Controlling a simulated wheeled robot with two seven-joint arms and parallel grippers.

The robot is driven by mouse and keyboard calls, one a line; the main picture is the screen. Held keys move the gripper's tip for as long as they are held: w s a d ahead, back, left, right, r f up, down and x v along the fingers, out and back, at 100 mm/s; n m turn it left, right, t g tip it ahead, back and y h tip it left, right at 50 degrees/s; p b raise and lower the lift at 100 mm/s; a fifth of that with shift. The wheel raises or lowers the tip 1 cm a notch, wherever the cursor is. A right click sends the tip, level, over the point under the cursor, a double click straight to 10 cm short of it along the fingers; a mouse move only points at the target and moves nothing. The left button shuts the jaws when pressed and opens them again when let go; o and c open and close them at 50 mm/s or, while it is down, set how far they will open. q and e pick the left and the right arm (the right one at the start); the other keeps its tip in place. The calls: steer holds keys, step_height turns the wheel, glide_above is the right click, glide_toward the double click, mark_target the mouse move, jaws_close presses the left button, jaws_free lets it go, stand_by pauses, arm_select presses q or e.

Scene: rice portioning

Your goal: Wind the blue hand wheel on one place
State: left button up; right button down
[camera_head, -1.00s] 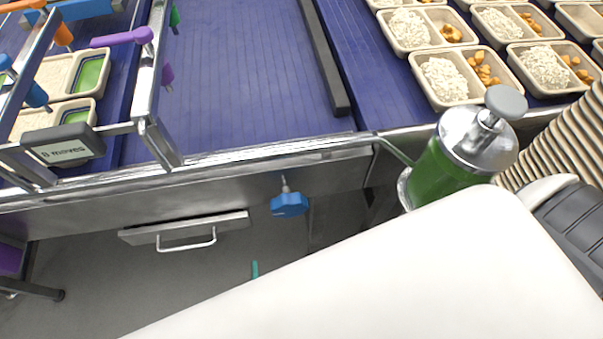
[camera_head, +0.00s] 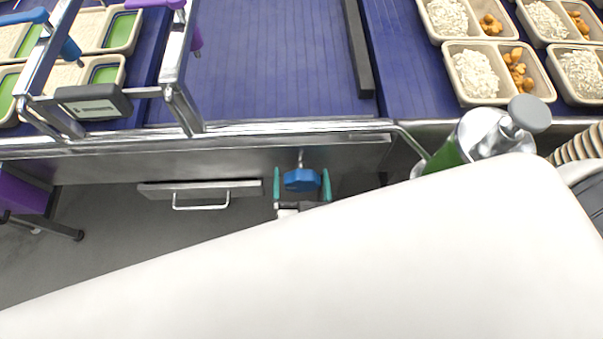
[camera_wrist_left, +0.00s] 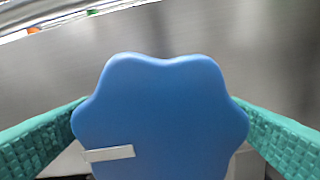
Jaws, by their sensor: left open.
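The blue hand wheel (camera_head: 301,180) sticks out on a short shaft from the metal side of the conveyor, below its front rail. In the left wrist view the lobed blue wheel (camera_wrist_left: 160,115) fills the middle, with a pale mark low on its left. My left gripper (camera_head: 302,186) is open, with one teal finger on each side of the wheel. In the left wrist view its fingers (camera_wrist_left: 160,135) flank the wheel; whether they touch it I cannot tell. My right gripper is not in view.
A white arm part of mine covers the lower picture. A green pump bottle (camera_head: 448,156) stands right of the wheel. A handled metal drawer or flap (camera_head: 160,190) is to the left. Food trays (camera_head: 462,97) lie on the blue belt above, and a metal frame (camera_head: 178,75) stands at upper left.

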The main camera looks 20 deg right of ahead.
arm_select(q)
steer(key=shift+w+d, duration=0.1)
steer(key=shift+w, duration=0.15)
steer(key=c, duration=1)
steer(key=shift+f, duration=0.1)
